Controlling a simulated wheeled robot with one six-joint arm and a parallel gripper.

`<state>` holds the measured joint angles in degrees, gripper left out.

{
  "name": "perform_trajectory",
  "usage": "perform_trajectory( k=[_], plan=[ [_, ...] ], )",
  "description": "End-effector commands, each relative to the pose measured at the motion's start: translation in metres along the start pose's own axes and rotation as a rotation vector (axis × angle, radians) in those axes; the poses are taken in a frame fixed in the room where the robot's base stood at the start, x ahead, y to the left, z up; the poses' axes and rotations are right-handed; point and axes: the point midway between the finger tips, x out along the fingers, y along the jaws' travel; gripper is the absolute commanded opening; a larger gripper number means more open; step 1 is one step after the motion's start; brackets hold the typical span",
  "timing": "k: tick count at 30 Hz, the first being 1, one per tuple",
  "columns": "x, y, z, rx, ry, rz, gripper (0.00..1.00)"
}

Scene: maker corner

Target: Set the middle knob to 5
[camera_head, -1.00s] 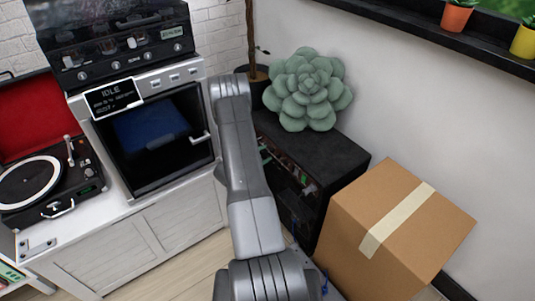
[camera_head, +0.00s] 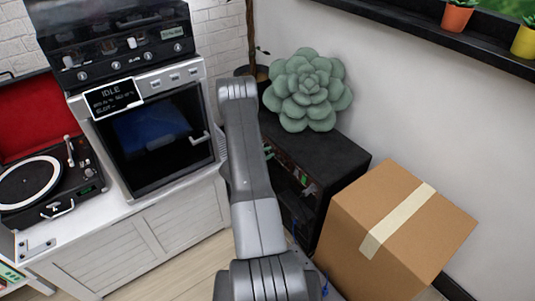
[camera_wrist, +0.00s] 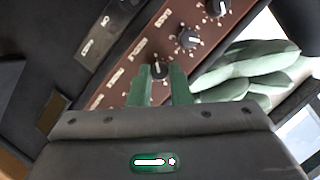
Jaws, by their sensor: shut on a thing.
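In the wrist view, a reddish-brown panel (camera_wrist: 128,68) runs diagonally and carries black round knobs with pale tick marks. My gripper (camera_wrist: 161,76) has its green fingers on either side of one knob (camera_wrist: 158,71) and is shut on it. A second knob (camera_wrist: 188,40) and a third knob (camera_wrist: 217,8) lie up and to the right, apart from the fingers. The panel's lower left part is hidden behind my gripper, so I cannot tell whether the held knob is the middle one. Its pointer setting is too small to read. The head view hides my gripper.
A green plush succulent (camera_head: 307,89) sits on a black cabinet (camera_head: 335,158), close beside the panel in the wrist view. A cardboard box (camera_head: 385,245) stands at right. An oven (camera_head: 158,137) and a record player (camera_head: 45,190) are at left.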

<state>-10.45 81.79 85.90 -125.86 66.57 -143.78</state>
Motion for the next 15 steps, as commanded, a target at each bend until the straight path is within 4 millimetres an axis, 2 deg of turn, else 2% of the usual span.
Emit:
perform_trajectory(
  k=[8, 15],
  plan=[
    [0.0013, 0.005, 0.0029, 0.095, -0.003, -0.035, 0.0],
    [0.0024, 0.0085, 0.0043, 0.278, -0.008, -0.104, 0.0]
  ],
)
